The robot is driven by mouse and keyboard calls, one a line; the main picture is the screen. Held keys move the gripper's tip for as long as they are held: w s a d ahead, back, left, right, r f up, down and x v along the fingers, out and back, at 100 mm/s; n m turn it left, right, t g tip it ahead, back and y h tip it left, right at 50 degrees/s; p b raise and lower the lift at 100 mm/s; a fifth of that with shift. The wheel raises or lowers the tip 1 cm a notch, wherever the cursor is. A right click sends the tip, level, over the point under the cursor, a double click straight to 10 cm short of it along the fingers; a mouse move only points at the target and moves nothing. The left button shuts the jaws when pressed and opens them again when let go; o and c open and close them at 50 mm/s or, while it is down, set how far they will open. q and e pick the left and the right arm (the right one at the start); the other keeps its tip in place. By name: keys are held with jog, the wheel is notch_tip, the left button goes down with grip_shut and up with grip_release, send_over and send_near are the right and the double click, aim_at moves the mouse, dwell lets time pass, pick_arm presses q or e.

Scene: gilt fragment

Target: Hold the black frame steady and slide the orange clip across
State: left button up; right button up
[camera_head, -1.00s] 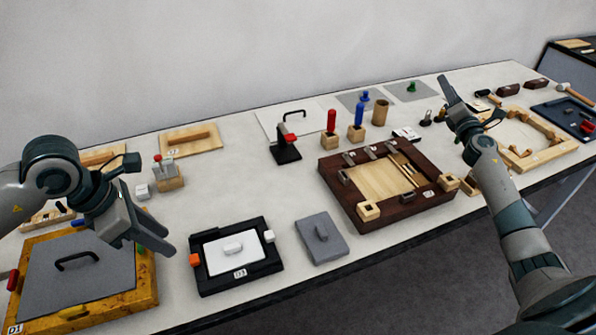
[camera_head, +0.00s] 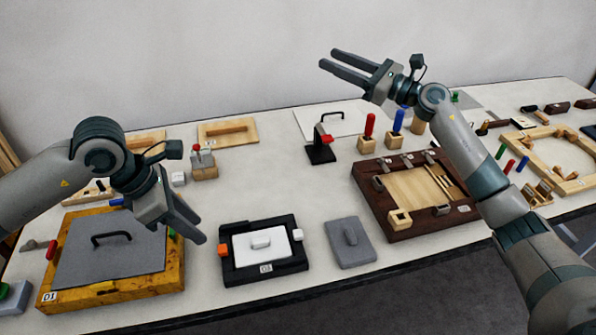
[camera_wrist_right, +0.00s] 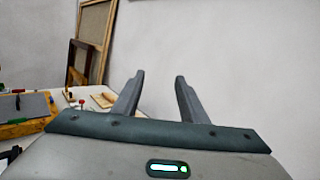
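The black frame (camera_head: 232,275) lies flat on the table, in the lower middle of the head view. It surrounds a white panel (camera_head: 250,254) with a raised white handle. The orange clip (camera_head: 223,250) sits on the frame's left side, and a white clip (camera_head: 298,234) on its right side. My left gripper (camera_head: 196,229) hangs left of the frame, apart from it, its fingers seen nearly edge-on with a gap between them. My right gripper (camera_head: 328,58) is raised high against the wall, open and empty. Its spread fingers also show in the right wrist view (camera_wrist_right: 160,76).
A yellow wooden frame (camera_head: 170,278) with a grey panel lies left, below my left gripper. A grey plate (camera_head: 349,256) lies close right of the black frame, then a dark wooden frame (camera_head: 400,228). A black stand (camera_head: 320,153) is behind. The table's front edge is close.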

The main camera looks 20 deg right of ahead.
jog(key=s+a+f+n+g, duration=0.1)
jog(key=s+a+n+g, duration=0.35)
jog(key=a, duration=0.35)
jog(key=s+a+n+g+h, duration=0.1)
jog(key=s+a+n+g, duration=0.3)
jog(key=a+n, duration=0.3)
jog(key=s+a+f+n+g, duration=0.1)
jog(key=s+a+n+g, duration=0.35)
jog(key=a, duration=0.45)
jog(key=n+g+h, duration=0.1)
jog(key=n+h, duration=0.9)
jog(key=h, duration=0.3)
send_over(298, 233)
notch_tip(298, 233, down, 8)
jog(key=shift+r, duration=0.1)
notch_tip(298, 233, down, 17)
jog(key=shift+f, duration=0.2)
